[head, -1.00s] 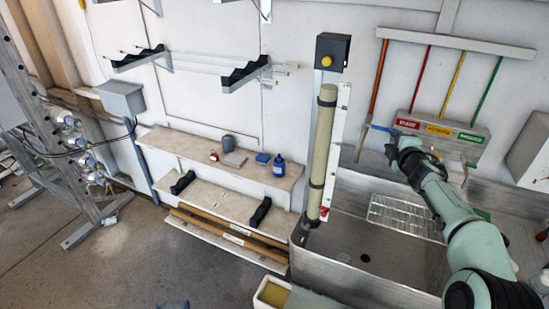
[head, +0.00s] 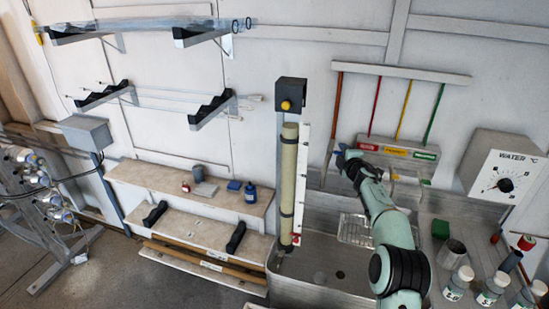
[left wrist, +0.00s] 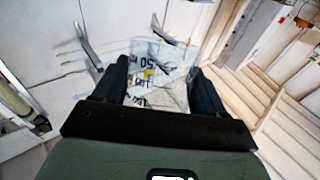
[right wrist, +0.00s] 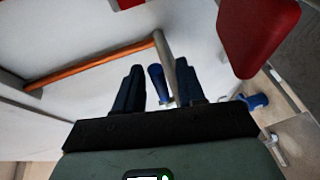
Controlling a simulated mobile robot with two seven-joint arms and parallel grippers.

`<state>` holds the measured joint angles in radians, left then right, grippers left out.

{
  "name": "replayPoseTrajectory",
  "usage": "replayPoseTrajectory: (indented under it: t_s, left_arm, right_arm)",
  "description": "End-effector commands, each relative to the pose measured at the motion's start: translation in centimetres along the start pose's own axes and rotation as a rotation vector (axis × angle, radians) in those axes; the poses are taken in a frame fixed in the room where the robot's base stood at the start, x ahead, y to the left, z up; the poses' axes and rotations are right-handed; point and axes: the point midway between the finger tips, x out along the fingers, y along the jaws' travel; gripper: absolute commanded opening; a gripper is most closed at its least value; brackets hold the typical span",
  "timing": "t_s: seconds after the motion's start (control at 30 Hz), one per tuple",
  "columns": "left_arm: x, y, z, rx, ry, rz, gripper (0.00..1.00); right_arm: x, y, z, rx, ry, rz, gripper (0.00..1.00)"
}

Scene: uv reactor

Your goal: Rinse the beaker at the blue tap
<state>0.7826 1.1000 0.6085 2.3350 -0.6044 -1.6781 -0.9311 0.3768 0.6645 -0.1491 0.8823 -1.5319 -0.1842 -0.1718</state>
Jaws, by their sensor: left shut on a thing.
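My left gripper (left wrist: 155,95) is shut on the clear beaker (left wrist: 165,65), which has printed markings and shows between its fingers in the left wrist view. The left gripper and beaker are outside the head view. My right gripper (head: 343,157) is at the wall at the left end of the row of taps, left of the red label. In the right wrist view (right wrist: 160,90) its fingers are apart, with the blue tap part (right wrist: 157,84) and a grey pipe (right wrist: 168,60) between or just beyond them. Whether they touch is unclear.
The steel sink (head: 312,270) with a wire rack (head: 355,230) lies below the taps. A green-brown vertical column (head: 288,185) stands at its left. Several bottles (head: 458,282) stand right of my arm, under a WATER dial box (head: 500,175). A shelf (head: 150,178) is at left.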

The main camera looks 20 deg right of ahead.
Motion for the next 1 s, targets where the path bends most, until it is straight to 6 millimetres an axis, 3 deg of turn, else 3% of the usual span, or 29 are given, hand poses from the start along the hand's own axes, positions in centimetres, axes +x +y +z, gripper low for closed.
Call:
replayPoseTrajectory:
  t_s: [0.07,0.17,0.2,0.43,0.73,1.0]
  left_arm:
    - [0.0,0.0,0.0,0.000,0.000,0.000,0.40]
    - [0.0,0.0,0.0,0.000,0.000,0.000,0.40]
    - [0.0,0.0,0.0,0.000,0.000,0.000,0.40]
    - [-0.5,0.0,0.6,0.000,-0.005,0.000,0.40]
    - [-3.3,0.0,4.8,0.000,-0.039,0.000,0.40]
    - [-3.6,0.0,5.3,0.000,-0.042,0.000,0.40]
  right_arm:
    - [0.0,-0.1,0.0,0.000,0.000,0.000,0.36]
    - [0.0,0.0,0.0,0.000,0.000,0.000,0.03]
    - [0.0,0.0,0.0,0.000,0.000,0.000,0.00]
    - [-0.1,-0.2,-0.2,0.004,-0.018,0.003,0.00]
    - [-1.0,-0.7,-0.8,0.039,-0.221,0.019,0.00]
    - [-1.3,-0.3,-0.8,0.056,-0.294,0.023,0.00]
